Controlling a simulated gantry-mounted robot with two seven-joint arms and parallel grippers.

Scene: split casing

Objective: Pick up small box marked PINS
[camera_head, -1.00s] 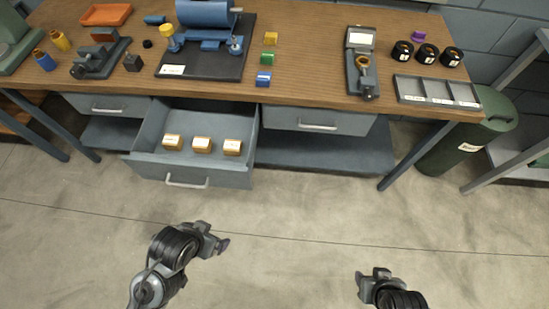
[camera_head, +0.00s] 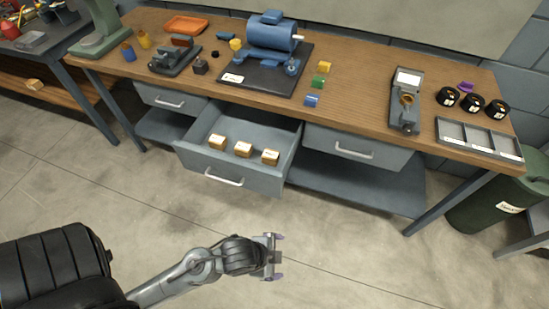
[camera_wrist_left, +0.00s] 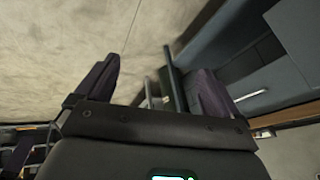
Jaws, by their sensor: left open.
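My right gripper is out of view.
The workbench (camera_head: 350,100) carries a blue motor (camera_head: 272,32) on a dark plate, coloured blocks, black rolls and a divided grey tray (camera_head: 480,140). A closed drawer (camera_head: 355,147) is to the right. Open floor lies in front.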

